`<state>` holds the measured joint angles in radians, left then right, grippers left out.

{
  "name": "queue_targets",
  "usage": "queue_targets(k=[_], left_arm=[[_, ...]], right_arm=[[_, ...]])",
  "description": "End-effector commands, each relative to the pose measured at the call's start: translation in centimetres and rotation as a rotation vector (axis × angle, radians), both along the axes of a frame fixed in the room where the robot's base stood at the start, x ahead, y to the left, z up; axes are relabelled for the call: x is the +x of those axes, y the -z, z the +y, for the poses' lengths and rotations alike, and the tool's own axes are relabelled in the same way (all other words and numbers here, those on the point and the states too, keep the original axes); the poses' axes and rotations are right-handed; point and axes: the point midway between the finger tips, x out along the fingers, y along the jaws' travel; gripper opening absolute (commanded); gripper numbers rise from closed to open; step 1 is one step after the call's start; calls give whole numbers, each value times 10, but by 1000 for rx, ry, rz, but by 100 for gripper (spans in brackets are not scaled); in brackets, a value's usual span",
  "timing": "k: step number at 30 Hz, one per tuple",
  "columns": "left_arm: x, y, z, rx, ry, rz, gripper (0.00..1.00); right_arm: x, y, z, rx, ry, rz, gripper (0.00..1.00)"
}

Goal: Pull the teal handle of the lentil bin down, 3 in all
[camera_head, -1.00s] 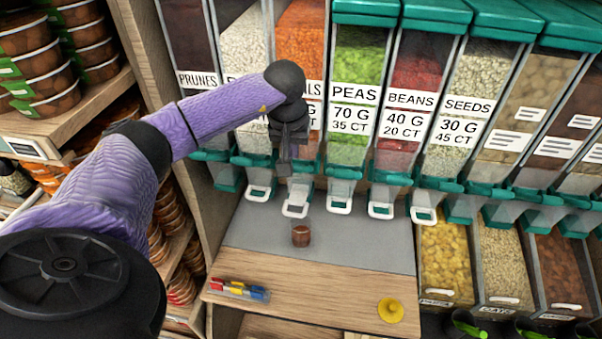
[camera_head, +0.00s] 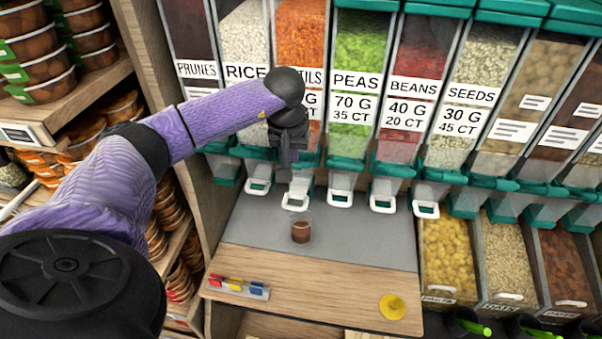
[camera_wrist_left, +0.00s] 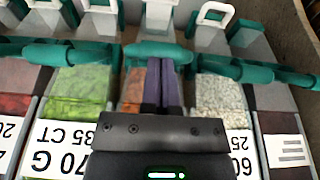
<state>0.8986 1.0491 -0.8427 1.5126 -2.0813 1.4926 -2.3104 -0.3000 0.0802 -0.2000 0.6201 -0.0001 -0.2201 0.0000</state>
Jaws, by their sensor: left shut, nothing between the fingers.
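The lentil bin (camera_head: 300,42) holds orange lentils behind a clear front, between the rice bin and the peas bin. Its teal handle (camera_head: 311,158) is partly hidden behind my left gripper (camera_head: 284,178). In the left wrist view, which is upside down, the teal handle (camera_wrist_left: 150,50) spans the bin just beyond the shut fingertips (camera_wrist_left: 163,62). The fingers are shut, empty and overlap the handle's edge; I cannot tell if they touch it. A clear cup (camera_head: 301,232) with reddish-brown contents stands below the lentil spout. My right gripper is not in view.
The peas bin (camera_head: 360,45) and rice bin (camera_head: 243,40) flank closely, with similar teal handles. A tray of coloured clips (camera_head: 238,288) and a yellow disc (camera_head: 392,307) lie on the wooden counter (camera_head: 320,295). The counter's middle is clear.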

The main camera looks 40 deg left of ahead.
Motion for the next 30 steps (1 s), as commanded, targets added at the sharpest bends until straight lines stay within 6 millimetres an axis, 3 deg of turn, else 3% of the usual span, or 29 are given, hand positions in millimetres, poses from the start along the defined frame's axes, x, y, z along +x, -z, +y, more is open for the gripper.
queue_targets(k=[22, 30], left_arm=[[-7, 40, -3, 2, 0, 0, 0], [-8, 38, -4, 1, 0, 3, 0]], right_arm=[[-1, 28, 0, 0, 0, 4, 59], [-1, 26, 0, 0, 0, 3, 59]])
